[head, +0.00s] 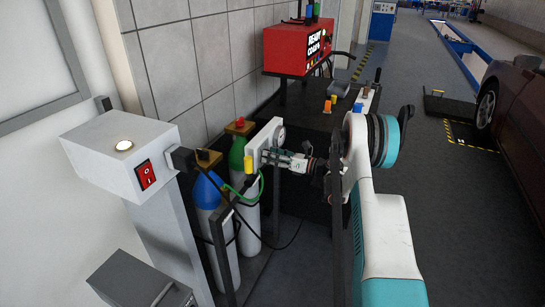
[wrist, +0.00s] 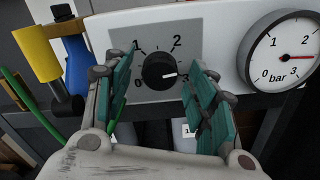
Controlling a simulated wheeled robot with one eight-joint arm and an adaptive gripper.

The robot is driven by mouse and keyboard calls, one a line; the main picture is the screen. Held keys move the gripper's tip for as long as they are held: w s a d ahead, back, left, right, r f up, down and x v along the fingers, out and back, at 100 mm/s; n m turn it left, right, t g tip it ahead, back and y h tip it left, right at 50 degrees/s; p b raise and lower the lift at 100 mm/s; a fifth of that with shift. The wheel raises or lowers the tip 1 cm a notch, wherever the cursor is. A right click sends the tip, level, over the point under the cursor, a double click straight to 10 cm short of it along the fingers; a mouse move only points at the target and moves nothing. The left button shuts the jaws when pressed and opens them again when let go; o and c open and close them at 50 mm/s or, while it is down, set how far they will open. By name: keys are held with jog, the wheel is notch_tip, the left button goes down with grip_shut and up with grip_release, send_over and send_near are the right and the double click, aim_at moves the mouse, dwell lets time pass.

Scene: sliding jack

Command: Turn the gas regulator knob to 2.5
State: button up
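The regulator knob (wrist: 157,68) is a round black dial on a grey scale plate marked 0, 1, 2 and 3. My gripper (wrist: 160,85) is open in the wrist view, with a teal-padded finger on each side of the knob and gaps visible between the pads and the knob. In the head view my gripper (head: 285,160) is at the white panel (head: 263,141), and the knob is hidden there. A round bar gauge (wrist: 283,57) with a red needle pointing right is beside the knob.
A yellow part (wrist: 36,54) and a blue cylinder (wrist: 77,62) are left of the panel. Gas cylinders (head: 212,195) stand below it in a dark frame. A grey pedestal (head: 125,160) with a red switch stands left. A red box (head: 297,47) is behind.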

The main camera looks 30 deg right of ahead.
jog(key=v, duration=1.2)
dwell(0.4)
